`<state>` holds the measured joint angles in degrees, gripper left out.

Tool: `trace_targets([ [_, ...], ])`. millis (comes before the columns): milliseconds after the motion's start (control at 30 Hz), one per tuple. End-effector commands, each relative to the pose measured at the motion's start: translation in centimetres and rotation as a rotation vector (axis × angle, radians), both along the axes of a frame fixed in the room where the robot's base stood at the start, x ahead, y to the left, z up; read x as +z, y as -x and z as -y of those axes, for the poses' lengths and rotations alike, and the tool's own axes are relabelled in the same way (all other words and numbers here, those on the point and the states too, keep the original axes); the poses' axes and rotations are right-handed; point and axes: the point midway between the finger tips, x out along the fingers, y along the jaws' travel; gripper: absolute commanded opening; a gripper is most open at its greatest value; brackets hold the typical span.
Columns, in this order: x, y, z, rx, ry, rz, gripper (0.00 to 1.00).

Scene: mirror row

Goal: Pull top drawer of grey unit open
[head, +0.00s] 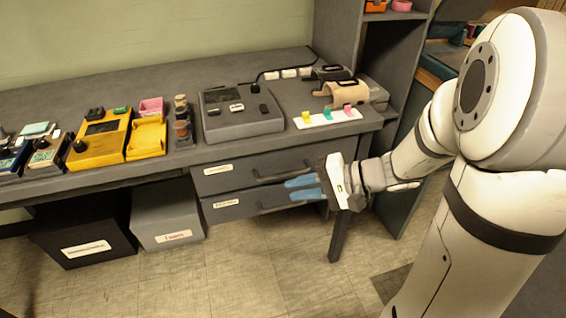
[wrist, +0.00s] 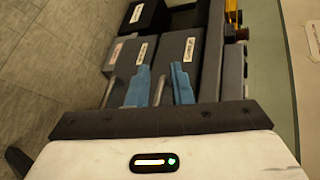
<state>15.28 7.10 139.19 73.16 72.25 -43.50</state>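The grey unit has two drawers under the desk top. The top drawer (head: 238,170) has a white label and a dark bar handle (head: 268,179); it looks shut. The lower drawer (head: 240,205) also looks shut. My gripper (head: 290,189) is open in front of the drawers' right part, its blue fingers one above the other, partly hiding the handles. In the wrist view, the top drawer (wrist: 178,47) is on the right, and its handle (wrist: 160,90) shows between the two fingers of my gripper (wrist: 158,80). Contact with the handle cannot be told.
The desk top (head: 80,176) carries a grey device (head: 240,125), a yellow device (head: 100,142) and a white strip with coloured pieces (head: 328,118). A black box (head: 85,225) and a grey box (head: 166,215) stand below left. The floor in front is clear.

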Motion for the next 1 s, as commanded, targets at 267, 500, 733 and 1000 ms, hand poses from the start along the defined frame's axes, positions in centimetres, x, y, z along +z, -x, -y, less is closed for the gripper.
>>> trace_targets([
  [267, -5.5, -6.5, 3.2, -0.261, -0.221, 0.118, 0.20],
  [500, -5.7, -7.9, 2.7, -0.296, -0.242, 0.140, 0.20],
  [733, -6.3, -9.6, -0.5, -0.294, -0.241, 0.138, 0.20],
  [1000, -6.6, -10.9, -2.8, -0.296, -0.241, 0.138, 0.20],
])
